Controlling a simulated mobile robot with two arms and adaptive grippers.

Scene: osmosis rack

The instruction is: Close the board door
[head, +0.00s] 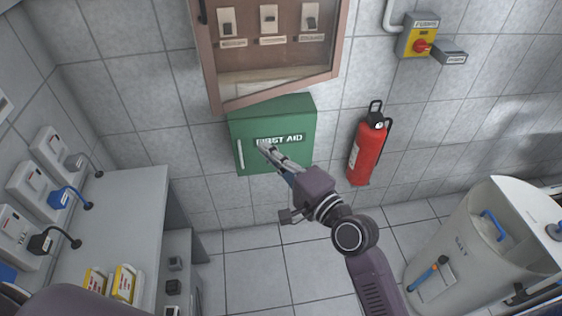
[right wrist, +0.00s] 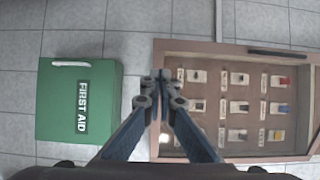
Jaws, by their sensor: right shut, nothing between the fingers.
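The board (head: 270,84) is a brown framed wall cabinet with a see-through front, at the top middle of the head view. Its door frame (head: 215,60) has a dark handle (head: 202,12) on its left side. The lower edge slants outward at the left, so the door looks ajar; the gap is hard to judge. In the right wrist view the board (right wrist: 230,154) lies at the right, with its handle (right wrist: 285,53) near the top. My right gripper (head: 265,146) is shut and empty, below the board and in front of the first aid box. My left gripper is out of view.
The green first aid box (head: 270,120) hangs just under the board. A red extinguisher (head: 368,150) and a yellow switch box (head: 418,40) are to the right. A grey bench (head: 115,210) stands left and a pale tank (head: 470,240) right. Open floor lies between.

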